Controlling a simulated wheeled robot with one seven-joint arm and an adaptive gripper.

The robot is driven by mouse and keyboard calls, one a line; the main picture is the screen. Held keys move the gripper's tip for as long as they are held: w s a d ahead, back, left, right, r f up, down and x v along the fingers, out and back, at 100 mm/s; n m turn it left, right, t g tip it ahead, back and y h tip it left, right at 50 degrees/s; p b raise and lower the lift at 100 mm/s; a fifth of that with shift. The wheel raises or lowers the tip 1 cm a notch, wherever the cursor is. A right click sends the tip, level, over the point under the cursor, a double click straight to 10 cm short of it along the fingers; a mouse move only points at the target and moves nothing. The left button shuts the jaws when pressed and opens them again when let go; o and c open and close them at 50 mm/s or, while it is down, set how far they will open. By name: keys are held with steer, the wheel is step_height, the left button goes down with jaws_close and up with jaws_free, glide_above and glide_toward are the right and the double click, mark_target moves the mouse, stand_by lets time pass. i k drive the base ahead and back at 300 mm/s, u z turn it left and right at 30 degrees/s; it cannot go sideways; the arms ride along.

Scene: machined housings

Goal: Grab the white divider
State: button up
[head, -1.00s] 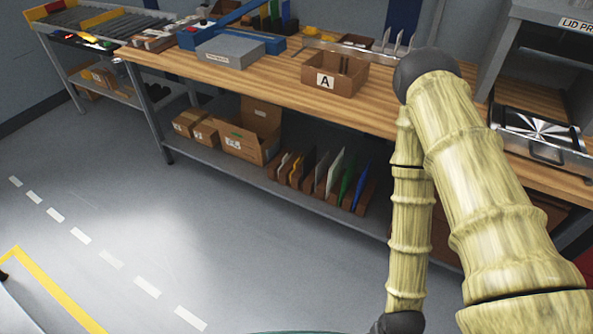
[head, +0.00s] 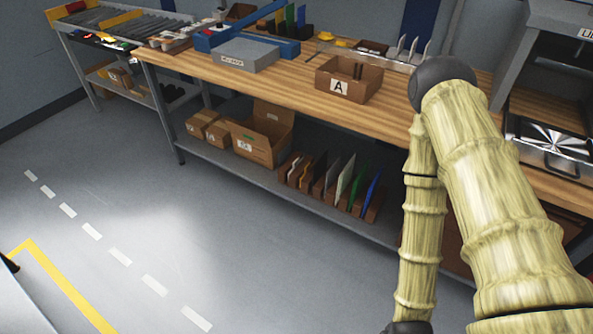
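Several upright panels stand in brown slotted holders on the lower shelf under the wooden bench. Among them is a pale, whitish divider (head: 346,176), between a grey panel (head: 332,174) and a green panel (head: 356,187). A smaller white piece (head: 290,165) stands at the left end of the row. Other whitish upright plates (head: 414,48) stand in a rack at the back of the bench top. I cannot tell for sure which one is the task's divider. My gripper is out of view; only my arm's links show at the right.
An open cardboard box marked A (head: 349,82) and a grey box (head: 245,55) stand on the bench (head: 300,75). Cardboard boxes (head: 262,140) sit left of the panels on the shelf (head: 225,160). The floor in front is clear.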

mark_target(298, 161)
steer(key=z, duration=0.8)
steer(key=i, duration=0.7)
steer(key=u, duration=2.05)
